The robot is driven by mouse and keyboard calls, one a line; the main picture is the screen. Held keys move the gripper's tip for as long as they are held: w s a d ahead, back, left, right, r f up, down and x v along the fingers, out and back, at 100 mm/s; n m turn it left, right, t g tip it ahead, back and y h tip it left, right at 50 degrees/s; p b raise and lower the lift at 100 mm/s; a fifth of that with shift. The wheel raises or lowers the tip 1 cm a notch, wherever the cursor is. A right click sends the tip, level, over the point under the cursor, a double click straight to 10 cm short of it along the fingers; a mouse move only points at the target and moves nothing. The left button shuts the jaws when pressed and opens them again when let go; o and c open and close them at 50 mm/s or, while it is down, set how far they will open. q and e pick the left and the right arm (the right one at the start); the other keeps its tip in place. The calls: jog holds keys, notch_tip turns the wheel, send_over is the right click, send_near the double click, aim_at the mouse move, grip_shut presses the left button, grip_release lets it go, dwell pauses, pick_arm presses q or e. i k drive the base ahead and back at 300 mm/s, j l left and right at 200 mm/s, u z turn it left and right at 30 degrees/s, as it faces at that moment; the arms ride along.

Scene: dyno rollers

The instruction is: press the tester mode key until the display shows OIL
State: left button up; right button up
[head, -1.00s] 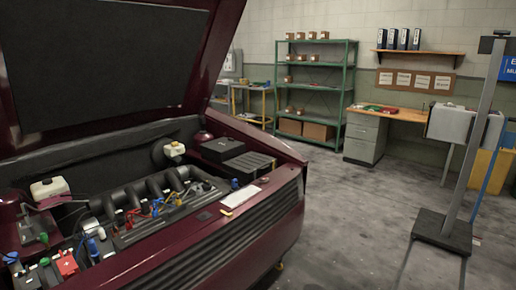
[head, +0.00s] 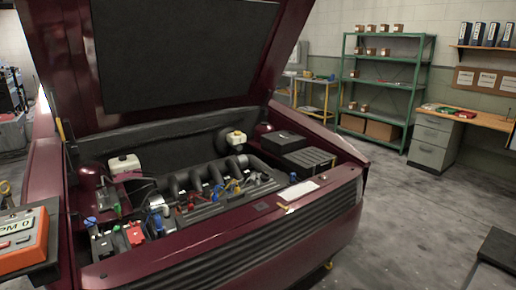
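An orange tester (head: 24,241) stands at the left edge of the head view, cut off by the frame. I cannot tell which key is the mode key. Neither of my grippers is in the head view.
A dark red car with its hood (head: 185,60) raised fills the middle, its engine (head: 215,185) exposed. A green shelf (head: 385,88) and a desk (head: 465,122) stand at the back right. The grey floor (head: 400,215) right of the car is mostly clear.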

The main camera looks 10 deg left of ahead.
aim_at(22, 240)
jog(key=u, duration=0.7)
jog(key=i+j+u, duration=0.1)
jog(key=u, duration=0.4)
jog(key=i+u, duration=0.25)
jog(key=u, duration=0.2)
jog(key=i+u, duration=0.2)
jog(key=u, duration=0.3)
